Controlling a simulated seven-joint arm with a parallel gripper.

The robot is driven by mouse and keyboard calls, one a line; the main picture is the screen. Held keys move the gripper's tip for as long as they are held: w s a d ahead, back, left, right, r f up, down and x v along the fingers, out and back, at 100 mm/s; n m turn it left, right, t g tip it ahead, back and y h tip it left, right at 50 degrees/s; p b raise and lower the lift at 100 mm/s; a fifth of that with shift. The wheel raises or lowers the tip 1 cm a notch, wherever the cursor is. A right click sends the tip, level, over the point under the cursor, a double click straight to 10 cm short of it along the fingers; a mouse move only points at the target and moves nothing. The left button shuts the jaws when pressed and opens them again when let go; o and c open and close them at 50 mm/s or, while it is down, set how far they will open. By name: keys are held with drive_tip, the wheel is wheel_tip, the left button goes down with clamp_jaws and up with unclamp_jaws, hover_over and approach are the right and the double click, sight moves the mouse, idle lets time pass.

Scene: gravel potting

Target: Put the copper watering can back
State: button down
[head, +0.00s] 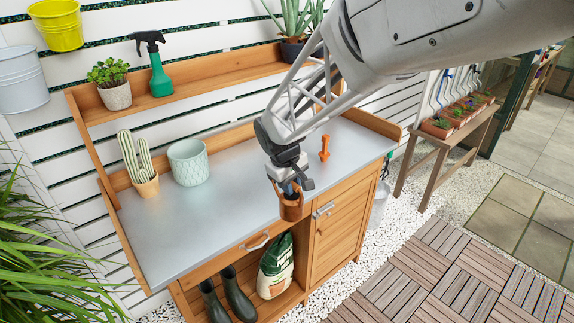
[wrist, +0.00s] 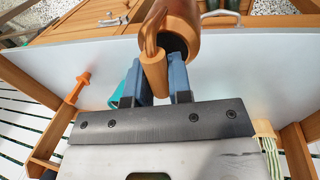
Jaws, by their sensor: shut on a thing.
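The copper watering can (head: 291,209) hangs from my gripper (head: 287,184) near the front edge of the potting bench in the head view. In the wrist view the can (wrist: 183,28) is at the top centre, with its dark opening showing. Its copper handle sits between the two blue fingers of my gripper (wrist: 155,80), which are shut on it. The can appears held above the bench top, though its exact height is hard to tell. The fingers hide part of the handle.
The grey bench top (head: 230,205) is mostly clear. A potted cactus (head: 139,165) and a pale teal pot (head: 189,162) stand at its left. An orange tool (head: 325,148) stands to the right. A raised shelf (head: 190,86) holds a green spray bottle (head: 159,77) and plants.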

drive_tip(key=shift+w, duration=0.1)
drive_tip(key=w+a, duration=0.2)
drive_tip(key=w, duration=0.5)
drive_tip(key=w+a+f, duration=0.1)
drive_tip(key=w+a, duration=0.2)
drive_tip(key=w, duration=0.4)
drive_tip(key=shift+w+a+f, duration=0.25)
drive_tip(key=shift+w+a, duration=0.1)
drive_tip(key=shift+w, duration=0.05)
drive_tip(key=shift+f, duration=0.1)
drive_tip(key=shift+f, duration=1.65)
drive_tip(key=shift+f, duration=0.15)
drive_tip(key=c, duration=1)
unclamp_jaws()
drive_tip(key=shift+c, duration=0.2)
